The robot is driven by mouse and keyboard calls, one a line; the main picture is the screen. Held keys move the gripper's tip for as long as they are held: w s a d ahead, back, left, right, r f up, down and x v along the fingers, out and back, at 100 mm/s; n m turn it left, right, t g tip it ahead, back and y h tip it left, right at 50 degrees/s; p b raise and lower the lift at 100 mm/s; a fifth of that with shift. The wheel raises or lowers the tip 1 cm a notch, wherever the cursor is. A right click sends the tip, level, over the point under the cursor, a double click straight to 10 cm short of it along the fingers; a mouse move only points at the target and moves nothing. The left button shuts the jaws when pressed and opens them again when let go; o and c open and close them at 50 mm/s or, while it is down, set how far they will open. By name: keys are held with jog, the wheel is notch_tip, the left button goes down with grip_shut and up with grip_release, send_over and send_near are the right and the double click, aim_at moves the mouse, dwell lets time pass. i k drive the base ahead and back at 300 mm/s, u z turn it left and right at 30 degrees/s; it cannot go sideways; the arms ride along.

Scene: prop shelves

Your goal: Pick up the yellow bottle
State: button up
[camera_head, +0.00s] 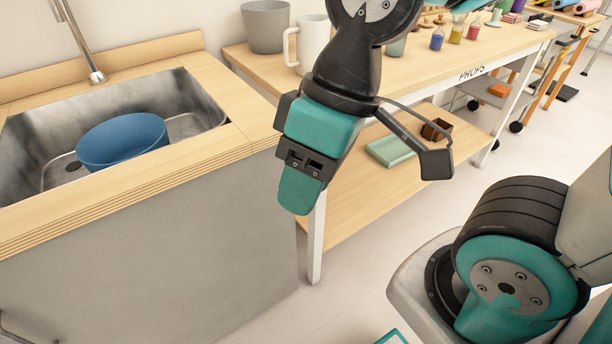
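A small yellow bottle (456,34) stands upright on the top of the props table (400,75), in a row with other small bottles. My gripper (300,192) hangs pointing down in front of the table's near left end, well to the left of the yellow bottle and nearer to me. Its teal and black body is seen from the side, so its finger opening does not show clearly. I see nothing held at its tip.
A blue bottle (437,39) and a red bottle (474,31) flank the yellow one. A white mug (310,45) and grey pot (265,27) stand at the table's left. A sink (190,125) holds a blue bowl (122,140).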

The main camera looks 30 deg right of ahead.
aim_at(457, 31)
jog(key=z, duration=1.5)
